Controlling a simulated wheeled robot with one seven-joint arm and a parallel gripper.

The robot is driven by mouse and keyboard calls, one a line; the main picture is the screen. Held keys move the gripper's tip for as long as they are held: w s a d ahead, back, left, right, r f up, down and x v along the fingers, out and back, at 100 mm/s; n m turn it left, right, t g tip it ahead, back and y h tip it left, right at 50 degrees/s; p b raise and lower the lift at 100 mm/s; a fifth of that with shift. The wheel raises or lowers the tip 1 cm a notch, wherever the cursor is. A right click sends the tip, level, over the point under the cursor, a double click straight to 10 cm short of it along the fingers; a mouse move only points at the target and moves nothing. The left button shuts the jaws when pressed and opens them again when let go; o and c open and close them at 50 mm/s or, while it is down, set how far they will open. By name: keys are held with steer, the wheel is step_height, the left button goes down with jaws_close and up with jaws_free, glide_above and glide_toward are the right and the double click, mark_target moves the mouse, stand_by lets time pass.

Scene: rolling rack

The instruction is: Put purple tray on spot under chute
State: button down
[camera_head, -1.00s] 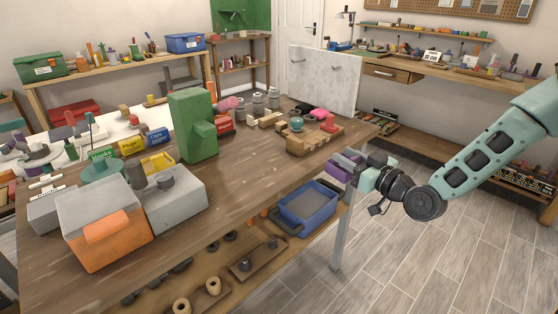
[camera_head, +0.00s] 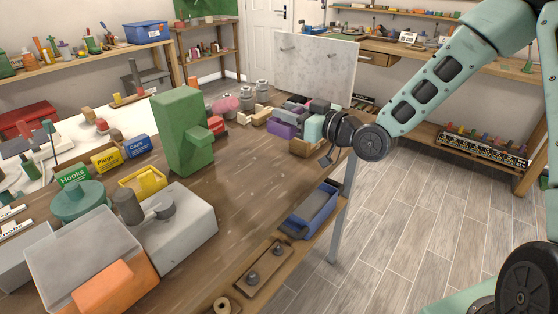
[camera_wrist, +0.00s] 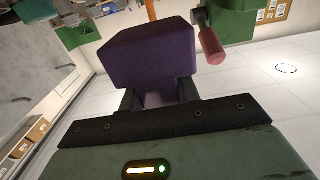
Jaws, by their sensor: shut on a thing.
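The purple tray (camera_head: 281,129) is in my gripper above the far right part of the wooden table. It looks like a small purple block in the wrist view (camera_wrist: 150,50), between the two dark fingers. My gripper (camera_head: 302,121) is shut on it. A tall green block (camera_head: 178,130) with a short green piece jutting from its right side stands mid-table, left of my gripper; it may be the chute. The tray is apart from it. I cannot make out a marked spot beneath it.
A grey box (camera_head: 175,225), an orange block (camera_head: 115,287) and a yellow bin (camera_head: 143,182) stand at the near left. A wooden block (camera_head: 305,148) is below my gripper. The table's middle is bare.

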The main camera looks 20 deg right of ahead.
steer(key=shift+f, duration=4.8)
steer(key=shift+f, duration=0.1)
steer(key=shift+f, duration=0.15)
steer(key=c, duration=1)
jaws_free()
